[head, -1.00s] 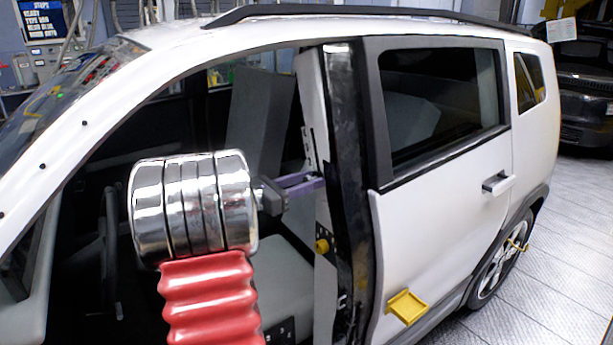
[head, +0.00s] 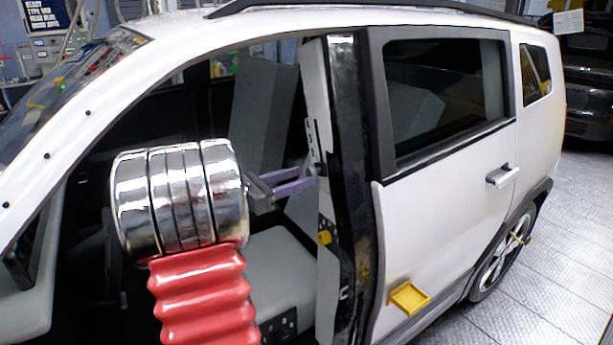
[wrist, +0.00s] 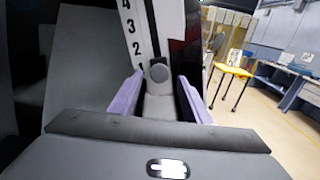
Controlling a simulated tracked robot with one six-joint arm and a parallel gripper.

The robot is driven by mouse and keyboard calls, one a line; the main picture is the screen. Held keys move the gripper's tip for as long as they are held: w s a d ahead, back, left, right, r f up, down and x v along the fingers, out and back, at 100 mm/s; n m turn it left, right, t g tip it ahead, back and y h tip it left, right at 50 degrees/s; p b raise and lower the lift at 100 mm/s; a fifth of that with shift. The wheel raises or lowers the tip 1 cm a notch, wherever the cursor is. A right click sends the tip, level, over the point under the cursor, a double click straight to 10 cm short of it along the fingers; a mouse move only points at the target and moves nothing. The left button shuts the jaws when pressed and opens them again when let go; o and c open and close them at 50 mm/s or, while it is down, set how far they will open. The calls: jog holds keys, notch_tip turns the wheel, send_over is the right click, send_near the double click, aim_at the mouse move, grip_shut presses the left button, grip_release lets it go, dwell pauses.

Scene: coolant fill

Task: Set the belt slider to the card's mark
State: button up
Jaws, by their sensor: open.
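The belt slider (wrist: 158,74) is a round dark knob on a grey body, on the inner side of the white door pillar (head: 316,110). My gripper (head: 312,176) is open, with purple fingers reaching through the front door opening to the pillar. In the wrist view the fingers (wrist: 157,92) stand on either side of the slider, with gaps visible. No card mark is legible.
The white car body (head: 450,190) surrounds the opening, with a grey seat (head: 275,275) inside. A dark blue text board (head: 42,15) hangs at upper left.

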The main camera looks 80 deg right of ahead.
jog(key=v, duration=0.9)
dwell(0.6)
jog(key=a+f+m+t+y, duration=0.3)
jog(key=a+f+m+y, duration=0.15)
jog(key=f, duration=0.55)
jog(key=w+a+f+m+t+y, duration=0.1)
jog(key=w+a+f+m+t, duration=0.1)
jog(key=a, duration=0.4)
jog(key=w+a+f+m+t+y, duration=0.2)
jog(key=a+f, duration=0.1)
jog(key=a, duration=0.4)
jog(key=w+a+m+t+y, duration=0.1)
jog(key=w+a+t, duration=0.15)
jog(key=a, duration=0.35)
jog(key=w+a+r+m+t, duration=0.1)
jog(key=w+a+t, duration=0.15)
jog(key=a, duration=0.45)
jog(key=w+a+m+t+y, duration=0.1)
jog(key=w+a+t, duration=0.1)
jog(key=w+a, duration=0.3)
jog(key=a+r+n+t+y, duration=0.1)
jog(key=a+r+t, duration=0.1)
jog(key=a, duration=0.7)
jog(key=s+a+r+n+t+y, duration=0.1)
jog(key=a+r, duration=0.3)
jog(key=a, duration=0.5)
jog(key=shift+r+n+t+y, duration=0.2)
jog(key=shift+n+t+y, duration=0.15)
jog(key=shift+t+y, duration=0.35)
